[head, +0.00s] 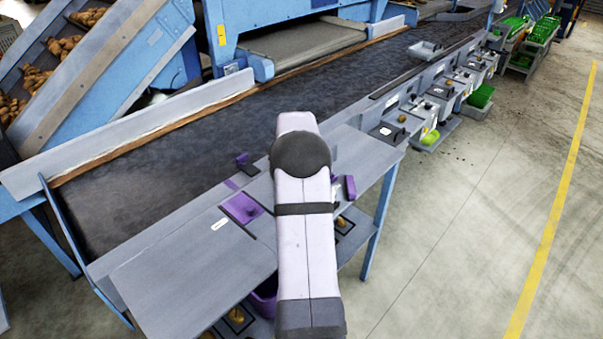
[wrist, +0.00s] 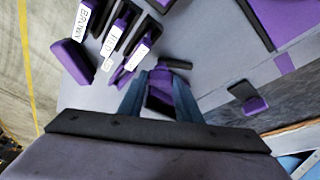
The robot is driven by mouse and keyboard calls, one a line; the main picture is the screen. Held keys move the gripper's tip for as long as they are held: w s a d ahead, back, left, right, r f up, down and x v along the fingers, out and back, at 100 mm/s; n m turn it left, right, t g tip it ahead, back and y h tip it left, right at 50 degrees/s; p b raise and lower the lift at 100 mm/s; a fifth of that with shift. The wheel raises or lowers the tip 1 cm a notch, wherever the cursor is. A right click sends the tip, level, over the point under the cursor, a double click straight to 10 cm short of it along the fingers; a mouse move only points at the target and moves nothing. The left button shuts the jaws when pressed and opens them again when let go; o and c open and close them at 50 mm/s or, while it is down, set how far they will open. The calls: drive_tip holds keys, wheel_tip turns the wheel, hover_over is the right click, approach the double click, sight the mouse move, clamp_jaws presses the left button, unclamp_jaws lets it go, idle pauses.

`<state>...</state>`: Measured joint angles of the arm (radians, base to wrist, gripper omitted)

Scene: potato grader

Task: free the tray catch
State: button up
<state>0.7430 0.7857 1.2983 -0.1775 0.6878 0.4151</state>
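In the wrist view my gripper (wrist: 160,82) points down at the grey bench. Its two bluish fingers stand apart. A purple piece (wrist: 166,92) with a dark bar (wrist: 176,64) at its far end shows between and beyond them. I cannot tell whether the fingers touch it, or whether it is the tray catch. No part is marked as the catch. In the head view my arm hides the gripper and this piece. Left of the fingers are labelled dark-and-purple parts (wrist: 118,36), with tags like "BROWN" and "RED".
A purple block (wrist: 72,60) stands near the bench edge, also in the head view (head: 350,188). A dark block with a purple end (wrist: 248,99) sits toward the conveyor belt (head: 150,170). A purple panel (head: 241,208) lies on the bench.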

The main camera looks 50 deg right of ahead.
drive_tip(key=shift+s+n, duration=0.1)
drive_tip(key=shift+n, duration=0.2)
drive_tip(key=n+t, duration=0.1)
drive_tip(key=n, duration=0.1)
drive_tip(key=shift+d+n+y, duration=0.1)
drive_tip(key=shift+n+y, duration=0.2)
drive_tip(key=n, duration=0.1)
drive_tip(key=n+t+y+b, duration=0.1)
drive_tip(key=n, duration=0.1)
drive_tip(key=shift+s+d+f+n, duration=0.1)
drive_tip(key=shift+d+f+n, duration=0.05)
drive_tip(key=shift+n, duration=0.15)
drive_tip(key=n+y+b, duration=0.1)
drive_tip(key=n+y, duration=0.1)
drive_tip(key=n, duration=0.3)
drive_tip(key=shift+d, duration=0.1)
drive_tip(key=o, duration=0.8)
drive_tip(key=shift+c, duration=0.2)
drive_tip(key=shift+r, duration=0.2)
drive_tip(key=b+v, duration=0.2)
drive_tip(key=v, duration=0.5)
drive_tip(key=shift+s+b, duration=0.2)
drive_tip(key=shift+b, duration=0.1)
